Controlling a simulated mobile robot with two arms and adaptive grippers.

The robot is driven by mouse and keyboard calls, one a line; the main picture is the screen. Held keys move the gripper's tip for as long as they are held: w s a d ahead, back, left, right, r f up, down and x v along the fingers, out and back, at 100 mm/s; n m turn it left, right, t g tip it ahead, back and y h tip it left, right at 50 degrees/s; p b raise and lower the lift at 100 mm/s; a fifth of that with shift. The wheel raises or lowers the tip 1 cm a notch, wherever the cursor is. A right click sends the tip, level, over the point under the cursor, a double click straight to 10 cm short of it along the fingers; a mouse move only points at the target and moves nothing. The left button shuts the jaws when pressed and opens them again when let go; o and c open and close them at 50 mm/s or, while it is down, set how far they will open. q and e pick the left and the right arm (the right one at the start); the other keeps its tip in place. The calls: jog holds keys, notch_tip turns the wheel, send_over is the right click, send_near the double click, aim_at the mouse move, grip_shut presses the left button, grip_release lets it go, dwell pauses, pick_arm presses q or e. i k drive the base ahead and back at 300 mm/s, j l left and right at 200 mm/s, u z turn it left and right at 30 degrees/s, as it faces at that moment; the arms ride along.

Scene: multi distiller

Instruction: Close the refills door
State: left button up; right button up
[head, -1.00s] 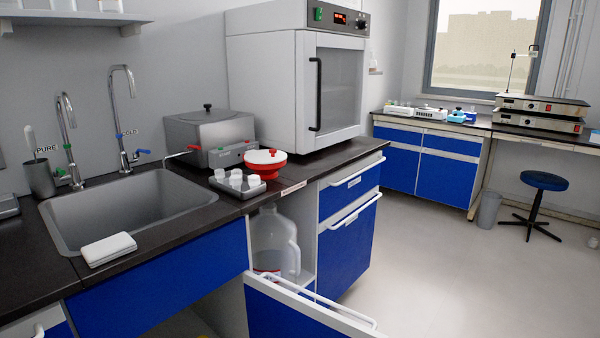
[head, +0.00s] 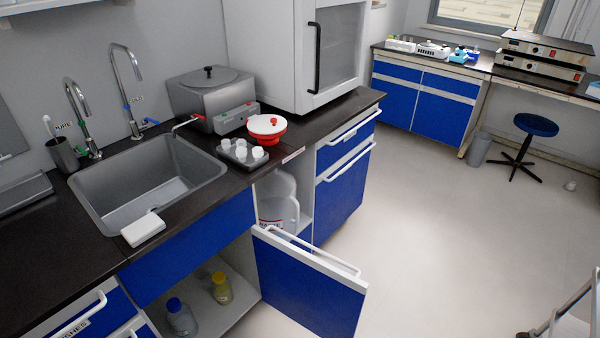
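A blue cabinet door (head: 312,295) with a white top edge stands swung open below the counter, jutting out over the floor. A white bar handle (head: 318,252) runs along its far side near the top. I see no label on it. Its left edge meets the cabinet front between the sink cabinet and an open compartment. That compartment holds a large translucent jug (head: 277,203). The open space under the sink holds a blue-capped bottle (head: 181,318) and a yellow-capped bottle (head: 221,289).
The sink (head: 150,185), a tray of white cups (head: 242,153), a red-and-white vessel (head: 267,128) and a metal bath (head: 212,98) are on the counter. Closed blue drawers (head: 345,195) stand right of the jug. The floor (head: 430,235) is largely clear; a stool (head: 536,126) stands far right.

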aim_at(324, 298)
jog(key=u, duration=0.95)
jog(key=l+u, duration=0.95)
jog(key=l, duration=0.15)
jog(key=k+l+u, duration=0.1)
jog(key=l+u, duration=0.35)
jog(key=k+l, duration=0.1)
jog(key=l, duration=0.3)
jog(key=k+l+u, duration=0.1)
jog(key=l, duration=0.3)
jog(key=k+l, duration=0.15)
jog(key=l, duration=0.25)
jog(key=k+l+u, duration=0.1)
jog(key=l, duration=0.3)
jog(key=k+l, duration=0.2)
jog(key=l, duration=0.2)
jog(key=k+l+u, duration=0.1)
jog(key=l, duration=0.25)
jog(key=l+u, duration=0.2)
